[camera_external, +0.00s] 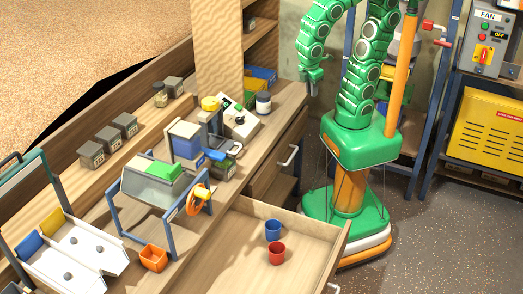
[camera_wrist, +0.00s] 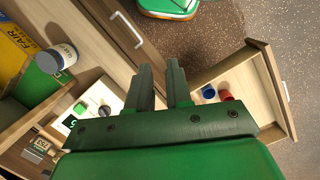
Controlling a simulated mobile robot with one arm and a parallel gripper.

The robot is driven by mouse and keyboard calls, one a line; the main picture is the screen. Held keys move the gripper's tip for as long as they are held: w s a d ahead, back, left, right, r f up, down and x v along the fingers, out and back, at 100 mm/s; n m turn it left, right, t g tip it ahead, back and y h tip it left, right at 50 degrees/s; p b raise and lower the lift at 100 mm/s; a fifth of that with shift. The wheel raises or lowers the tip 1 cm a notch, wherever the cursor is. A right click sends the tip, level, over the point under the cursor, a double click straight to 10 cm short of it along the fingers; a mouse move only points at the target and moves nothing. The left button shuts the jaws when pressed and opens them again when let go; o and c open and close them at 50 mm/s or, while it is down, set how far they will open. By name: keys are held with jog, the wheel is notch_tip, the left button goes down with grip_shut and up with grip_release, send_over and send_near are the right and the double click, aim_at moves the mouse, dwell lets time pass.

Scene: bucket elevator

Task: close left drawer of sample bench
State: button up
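The left drawer (camera_external: 228,271) of the wooden sample bench (camera_external: 175,222) is pulled out at the near end, its front panel (camera_external: 340,255) well away from the bench. A blue cup (camera_external: 273,230) and a red cup (camera_external: 276,253) stand in it. In the wrist view the open drawer (camera_wrist: 262,62) is at right, with its metal handle (camera_wrist: 285,91) on the outer face. My gripper (camera_external: 312,90) hangs beside the far end of the bench, apart from the drawer. In the wrist view my gripper's two fingers (camera_wrist: 160,75) are parted with nothing between them.
Another bench drawer with a metal handle (camera_external: 291,155) is farther back. A yellow machine (camera_external: 490,130) stands at right. Floor beside the open drawer is clear.

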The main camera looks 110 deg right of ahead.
jog(key=w+a+n, duration=0.1)
jog(key=w+a, duration=0.1)
jog(key=w+a+f+n, duration=0.1)
jog(key=w+a+n, duration=0.1)
jog(key=shift+w+a+f+h, duration=0.15)
jog(key=shift+w+f+h, duration=0.05)
jog(key=shift+w+h, duration=0.2)
grip_shut()
jog(key=w+a+f+n+t+h, duration=0.1)
jog(key=w+a+f+n, duration=0.15)
jog(key=a, duration=0.45)
jog(key=w+a+f+n, duration=0.2)
jog(key=a+f+n, duration=0.15)
jog(key=a, duration=0.35)
jog(key=w+a+f+n+t+h, duration=0.1)
jog(key=w+a+f+n, duration=0.15)
jog(key=a, duration=0.45)
jog(key=s+a+f+n+t, duration=0.2)
jog(key=s+a+f+n, duration=0.5)
jog(key=a, duration=0.6)
jog(key=s+a+f+n+t, duration=0.1)
jog(key=s+a+f+n, duration=0.4)
jog(key=s+a+f, duration=0.6)
jog(key=w+d+f, duration=0.3)
jog(key=w+f, duration=0.4)
jog(key=shift+w+d+f+y, duration=0.2)
jog(key=shift+w+d+y, duration=0.1)
jog(key=shift+d, duration=0.05)
